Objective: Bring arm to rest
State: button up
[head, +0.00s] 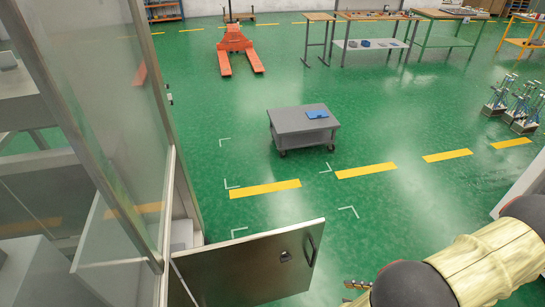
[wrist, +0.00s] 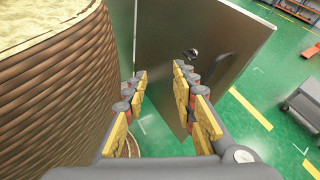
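In the head view my arm comes in at the lower right, and a small part of my gripper (head: 357,285) shows near the bottom edge. The steel door (head: 245,265) with a dark handle stands swung out from the glazed machine at the left. It also shows beyond my fingers in the wrist view (wrist: 215,30); I cannot tell how close they are.
A grey cart (head: 303,120) with a blue item (head: 317,114) stands on the green floor. The glazed machine frame (head: 150,110) fills the left. An orange pallet jack (head: 235,45) and workbenches (head: 370,44) stand at the back. The floor around the cart is clear.

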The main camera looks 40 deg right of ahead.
jog(key=w+a+r+n+g+h, duration=0.1)
jog(key=w+a+r+n+g, duration=0.4)
jog(key=w+r+n, duration=0.4)
jog(key=w+a+r+n+g+h, duration=0.1)
jog(key=w+a+r+n+g, duration=0.2)
jog(key=w+r+n+g, duration=0.55)
jog(key=w+a+r+n+t+h, duration=0.1)
jog(key=w+a+r+n+t, duration=0.1)
jog(key=a+r+n, duration=0.3)
jog(key=w+a+r+n+t+h, duration=0.2)
jog(key=a+r+n, duration=0.4)
jog(key=a+r, duration=0.4)
jog(key=w+a+t, duration=0.1)
jog(key=a+t, duration=0.1)
jog(key=a, duration=0.1)
jog(key=shift+r+h, duration=0.2)
jog(key=shift+h, duration=0.1)
jog(key=shift+w+t, duration=0.1)
jog(key=shift+t, duration=0.15)
